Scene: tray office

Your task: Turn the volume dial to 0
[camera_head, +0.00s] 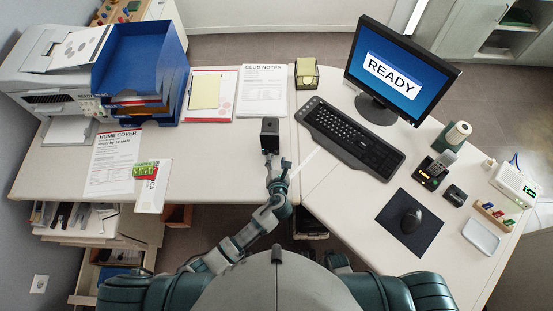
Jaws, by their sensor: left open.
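A small black box (270,130), which looks like a speaker, stands upright near the front edge of the desk's middle. I cannot clearly make out a volume dial or its setting; the lower front of the box is small and partly behind my gripper. My left gripper (277,163) is open and empty, just in front of the box at the desk edge. Its fingers point toward the box's lower front; I cannot tell whether they touch it. My right gripper is not in view.
A keyboard (353,138) and a monitor (398,72) reading READY stand right of the box. Papers (262,92) lie behind it. A blue tray stack (138,70) and a printer (52,75) are at the left.

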